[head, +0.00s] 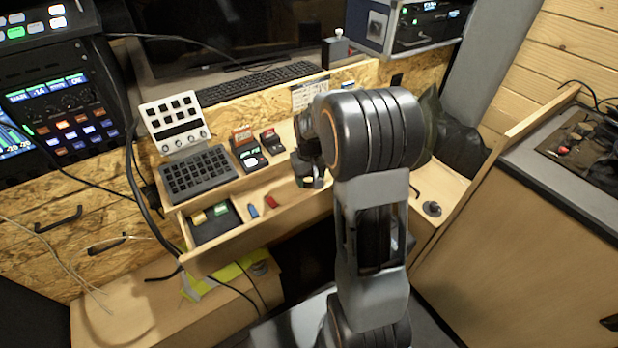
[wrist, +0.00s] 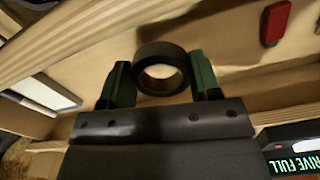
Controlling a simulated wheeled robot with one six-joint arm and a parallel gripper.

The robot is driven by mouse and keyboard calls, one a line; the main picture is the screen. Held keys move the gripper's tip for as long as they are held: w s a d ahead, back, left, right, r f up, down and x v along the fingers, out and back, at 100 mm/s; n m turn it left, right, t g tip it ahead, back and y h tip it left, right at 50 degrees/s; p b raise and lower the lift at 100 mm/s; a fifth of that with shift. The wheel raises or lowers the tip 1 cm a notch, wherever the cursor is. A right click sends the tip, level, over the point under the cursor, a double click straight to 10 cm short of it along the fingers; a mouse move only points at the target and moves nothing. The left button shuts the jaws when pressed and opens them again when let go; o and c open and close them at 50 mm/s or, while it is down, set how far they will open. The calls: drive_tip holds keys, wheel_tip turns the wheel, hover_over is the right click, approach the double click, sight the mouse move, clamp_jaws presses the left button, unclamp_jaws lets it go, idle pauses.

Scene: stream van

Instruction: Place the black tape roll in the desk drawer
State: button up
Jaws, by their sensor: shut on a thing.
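The black tape roll (wrist: 160,50) shows in the wrist view as a dark ring between the two green-edged fingers of my gripper (wrist: 162,76), which is shut on it. The light wooden drawer floor shows behind the roll; whether the roll touches it I cannot tell. In the head view the desk drawer (head: 235,240) is pulled open below the desk. My gripper (head: 309,182) is over its right part, and my arm hides the drawer's right end. The roll cannot be made out in the head view.
In the drawer lie a red stick (head: 271,202), a blue stick (head: 253,210) and a dark tray (head: 215,222) with small coloured cards. The red stick also shows in the wrist view (wrist: 275,22). A keypad (head: 198,174) and small card boxes (head: 248,150) stand behind the drawer.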

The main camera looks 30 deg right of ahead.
drive_tip(key=shift+f+b, duration=0.35)
drive_tip(key=shift+f, duration=0.2)
drive_tip(key=o, duration=0.9)
drive_tip(key=shift+r, duration=0.1)
wheel_tip(320, 180, up, 12)
drive_tip(key=p, duration=0.3)
drive_tip(key=s+a+t, duration=0.1)
drive_tip(key=s+a, duration=0.2)
drive_tip(key=s, duration=0.2)
drive_tip(key=s+a+t, duration=0.1)
drive_tip(key=s+a, duration=0.2)
drive_tip(key=s, duration=0.2)
drive_tip(key=s+a+t, duration=0.1)
drive_tip(key=s+a, duration=0.2)
drive_tip(key=s, duration=0.2)
drive_tip(key=shift+s+a+r+n, duration=0.15)
drive_tip(key=shift+a+r+n, duration=0.1)
drive_tip(key=shift+r+n, duration=0.15)
